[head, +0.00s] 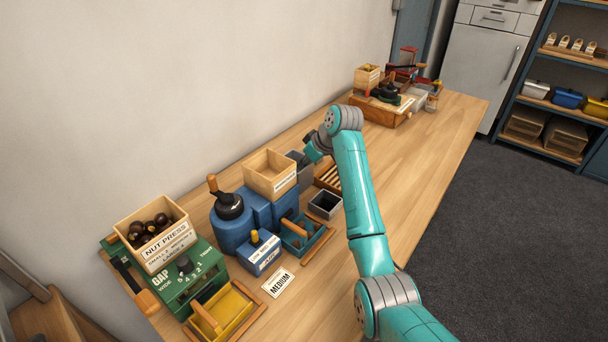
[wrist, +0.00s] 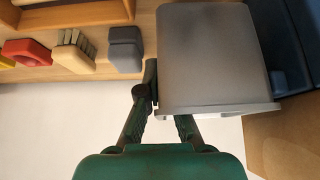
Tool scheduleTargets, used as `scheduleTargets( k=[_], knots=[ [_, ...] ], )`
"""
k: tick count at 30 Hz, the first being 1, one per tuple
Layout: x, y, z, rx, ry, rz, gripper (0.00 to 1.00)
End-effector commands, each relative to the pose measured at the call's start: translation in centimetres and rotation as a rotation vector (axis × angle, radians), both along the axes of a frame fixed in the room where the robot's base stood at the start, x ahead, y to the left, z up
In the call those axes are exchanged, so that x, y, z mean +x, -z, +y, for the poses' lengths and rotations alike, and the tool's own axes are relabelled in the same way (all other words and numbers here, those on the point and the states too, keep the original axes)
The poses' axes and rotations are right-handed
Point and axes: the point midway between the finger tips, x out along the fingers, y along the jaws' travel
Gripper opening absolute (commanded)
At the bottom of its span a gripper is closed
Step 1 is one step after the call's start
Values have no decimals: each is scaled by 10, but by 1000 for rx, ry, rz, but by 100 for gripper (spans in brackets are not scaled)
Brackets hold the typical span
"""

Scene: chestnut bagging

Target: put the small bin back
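The small bin (wrist: 210,60) is grey and fills the upper middle of the wrist view, close to the camera. In the head view it is the grey bin (head: 298,158) beside the wooden hopper, partly hidden by it. My gripper (wrist: 165,100) is at the bin's near left corner. One finger lies along the outside of its left side, and the other passes behind the rim, where its tip is hidden. The fingers converge and look shut on the bin's wall. In the head view my gripper (head: 313,150) is just right of the bin.
A blue machine (head: 257,208) with a wooden hopper (head: 270,166) stands close on the left. A dark open bin (head: 325,204) and a slatted wooden tray (head: 328,177) are nearby. The green nut press (head: 187,280) is front left. The bench's right side is clear.

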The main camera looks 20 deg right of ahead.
Motion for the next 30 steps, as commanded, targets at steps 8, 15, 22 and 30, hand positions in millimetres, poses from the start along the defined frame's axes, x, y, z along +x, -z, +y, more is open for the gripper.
scheduleTargets(
  k=[8,15,22,30],
  knots=[
    [-1,24,0,0,-1,2,0],
    [0,42,0,0,1,-1,0],
    [0,41,0,0,0,0,31],
    [0,41,0,0,0,0,31]
  ],
)
